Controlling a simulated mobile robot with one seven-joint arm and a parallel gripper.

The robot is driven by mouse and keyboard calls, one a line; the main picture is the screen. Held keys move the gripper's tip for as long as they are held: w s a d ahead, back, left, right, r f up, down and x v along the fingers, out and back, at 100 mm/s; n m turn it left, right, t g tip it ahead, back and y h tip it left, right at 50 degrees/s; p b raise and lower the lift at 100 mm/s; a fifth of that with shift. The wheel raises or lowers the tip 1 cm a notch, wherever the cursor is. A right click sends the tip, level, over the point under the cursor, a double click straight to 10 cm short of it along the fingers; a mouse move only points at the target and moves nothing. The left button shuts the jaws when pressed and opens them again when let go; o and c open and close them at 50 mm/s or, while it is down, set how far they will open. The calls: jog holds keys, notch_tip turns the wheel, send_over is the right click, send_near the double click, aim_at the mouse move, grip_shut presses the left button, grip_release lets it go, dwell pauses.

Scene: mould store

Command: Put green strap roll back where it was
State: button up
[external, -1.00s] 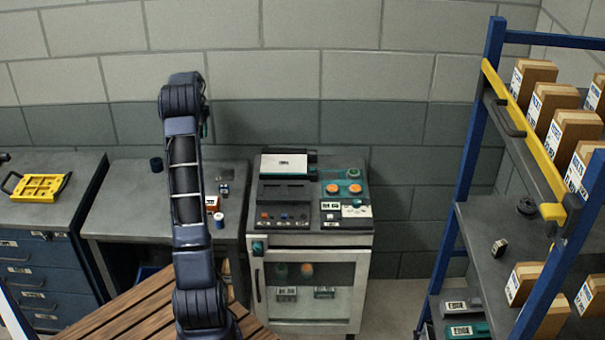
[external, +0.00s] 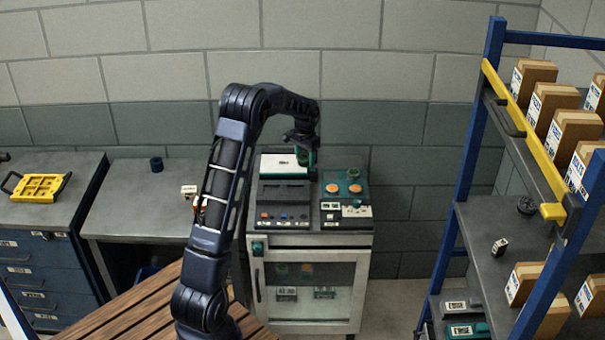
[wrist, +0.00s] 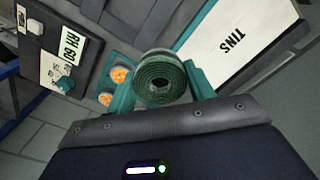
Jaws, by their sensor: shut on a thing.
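The green strap roll (wrist: 160,80) is coiled, with its round end facing the wrist camera. My gripper (wrist: 160,83) is shut on it, with one teal finger on each side. In the external view my gripper (external: 304,150) hangs over the back of the cabinet top, beside the right end of the white TINS box (external: 284,165). The roll shows there only as a small green patch between the fingers (external: 303,159). The TINS lettering on the white box (wrist: 232,42) lies to the right in the wrist view. I cannot tell how high the roll is above the surface.
A teal panel with two orange round pieces (external: 343,187) and a green piece (external: 353,173) lies right of my gripper. A control box with knobs (external: 284,215) is in front. A blue rack (external: 478,130) stands right. The bench (external: 130,205) at left has free room.

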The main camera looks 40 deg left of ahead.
jog(key=d+f+m, duration=0.1)
jog(key=d, duration=0.9)
jog(key=w+d+f+m, duration=0.1)
jog(key=d, duration=0.9)
jog(key=d+f+m, duration=0.2)
jog(key=d, duration=0.8)
jog(key=shift+w, duration=0.15)
jog(key=s+a+r+n, duration=0.2)
jog(key=s+a, duration=0.2)
jog(key=a, duration=0.8)
jog(key=s+a+r+n, duration=0.15)
jog(key=s+a, duration=0.25)
jog(key=a, duration=0.8)
jog(key=s+a+r+n, duration=0.15)
jog(key=s+a, duration=0.25)
jog(key=a, duration=0.8)
notch_tip(320, 180, up, 6)
jog(key=n, duration=0.5)
send_over(165, 206)
notch_tip(165, 206, down, 20)
jog(key=shift+r, duration=0.1)
